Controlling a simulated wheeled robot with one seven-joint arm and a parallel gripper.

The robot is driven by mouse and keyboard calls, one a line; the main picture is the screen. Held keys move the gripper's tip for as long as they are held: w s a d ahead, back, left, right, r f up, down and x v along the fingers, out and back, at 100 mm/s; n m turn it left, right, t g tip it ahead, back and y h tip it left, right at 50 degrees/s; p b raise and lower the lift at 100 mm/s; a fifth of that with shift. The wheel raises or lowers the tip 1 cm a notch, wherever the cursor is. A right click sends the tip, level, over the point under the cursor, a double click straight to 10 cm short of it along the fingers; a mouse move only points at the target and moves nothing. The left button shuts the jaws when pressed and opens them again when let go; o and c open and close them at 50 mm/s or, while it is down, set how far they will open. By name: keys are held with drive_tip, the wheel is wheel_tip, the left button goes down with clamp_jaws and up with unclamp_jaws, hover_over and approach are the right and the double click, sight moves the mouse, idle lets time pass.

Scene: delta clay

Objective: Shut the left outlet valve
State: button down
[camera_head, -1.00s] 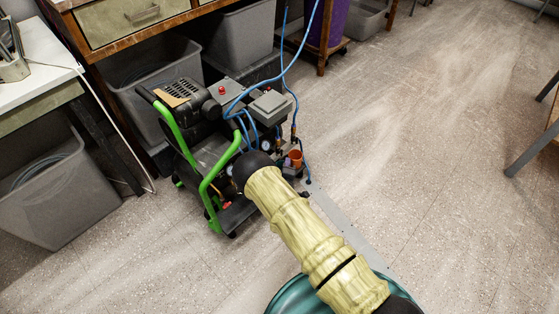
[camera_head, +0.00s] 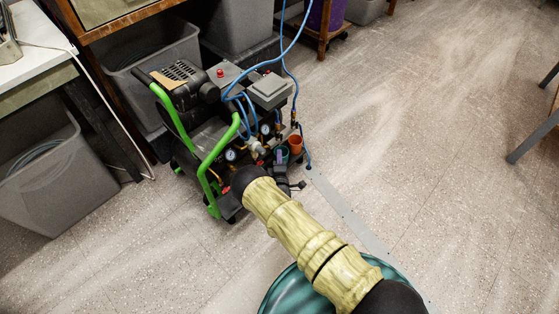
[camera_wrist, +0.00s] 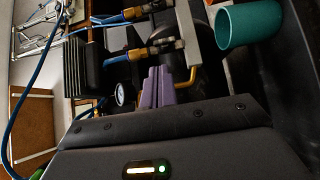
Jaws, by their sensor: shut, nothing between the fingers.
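The green-framed compressor (camera_head: 205,150) stands on the floor, with blue hoses running to its brass outlet fittings. In the wrist view, two brass fittings with blue hoses show, an upper one (camera_wrist: 150,8) and a lower one (camera_wrist: 158,48). I cannot tell for certain which is the left outlet valve, or how its handle is turned. My gripper (camera_wrist: 157,84) has its purple fingers together and empty, close to the lower fitting; contact cannot be told. In the head view my gripper (camera_head: 282,156) is small, at the compressor's front right side, and my arm partly hides that area.
A gauge (camera_wrist: 121,94) is left of the fingers in the wrist view. A teal cup (camera_wrist: 250,24) is at upper right there. An orange cup (camera_head: 296,144) shows in the head view. Grey bins (camera_head: 52,180) are at left.

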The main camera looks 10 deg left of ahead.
sight(282, 138)
drive_tip(key=w, duration=0.2)
drive_tip(key=w+b, duration=0.1)
drive_tip(key=w, duration=0.1)
drive_tip(key=w+b, duration=0.1)
drive_tip(key=shift+w+a+f, duration=0.2)
drive_tip(key=shift+w+a, duration=0.2)
drive_tip(key=shift+w+r+b, duration=0.15)
drive_tip(key=shift+w+b, duration=0.2)
drive_tip(key=shift+w, duration=0.2)
